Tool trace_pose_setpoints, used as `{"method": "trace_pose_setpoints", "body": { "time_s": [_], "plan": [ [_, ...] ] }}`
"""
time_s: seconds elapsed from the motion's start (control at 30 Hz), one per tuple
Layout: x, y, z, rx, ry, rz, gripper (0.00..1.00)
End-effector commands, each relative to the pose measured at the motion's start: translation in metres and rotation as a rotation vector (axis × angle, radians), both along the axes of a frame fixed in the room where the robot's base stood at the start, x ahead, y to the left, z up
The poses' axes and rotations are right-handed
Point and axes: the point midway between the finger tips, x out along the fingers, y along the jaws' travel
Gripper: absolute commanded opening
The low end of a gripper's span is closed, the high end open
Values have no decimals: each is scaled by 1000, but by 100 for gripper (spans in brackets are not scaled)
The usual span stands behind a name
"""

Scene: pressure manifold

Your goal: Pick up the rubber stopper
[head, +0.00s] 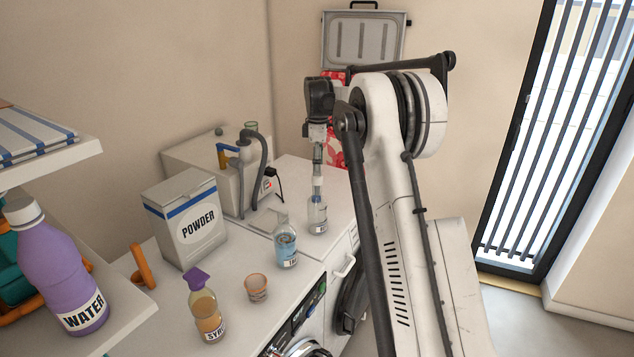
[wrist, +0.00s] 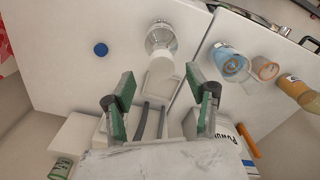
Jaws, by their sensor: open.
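A small round blue piece (wrist: 101,49) lies on the white counter in the wrist view, left of a clear flask (wrist: 160,37); it may be the rubber stopper, but I cannot tell for sure. I do not make it out in the head view. The flask also shows in the head view (head: 318,216), with a pale upright piece (head: 318,188) above it. My gripper (wrist: 160,72) is open, its green-padded fingers wide apart, with a white cylindrical piece (wrist: 161,66) in view between them. In the head view my gripper (head: 317,163) points down above the flask.
A bottle of blue liquid (head: 286,247), a small brown cup (head: 257,288) and a syrup bottle (head: 208,315) stand nearer on the counter. A powder box (head: 186,222) and a machine with a hose (head: 240,170) stand left. Counter around the blue piece is clear.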

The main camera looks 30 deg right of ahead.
Motion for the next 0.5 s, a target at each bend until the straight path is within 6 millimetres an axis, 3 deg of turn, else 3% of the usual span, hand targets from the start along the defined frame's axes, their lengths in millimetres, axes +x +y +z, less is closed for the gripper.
{"method": "trace_pose_setpoints", "body": {
  "time_s": [0.23, 0.5],
  "plan": [
    [0, 1, -15, 0, 0, 0, 52],
    [-1, 2, -51, 0, 0, 0, 52]
  ]
}}
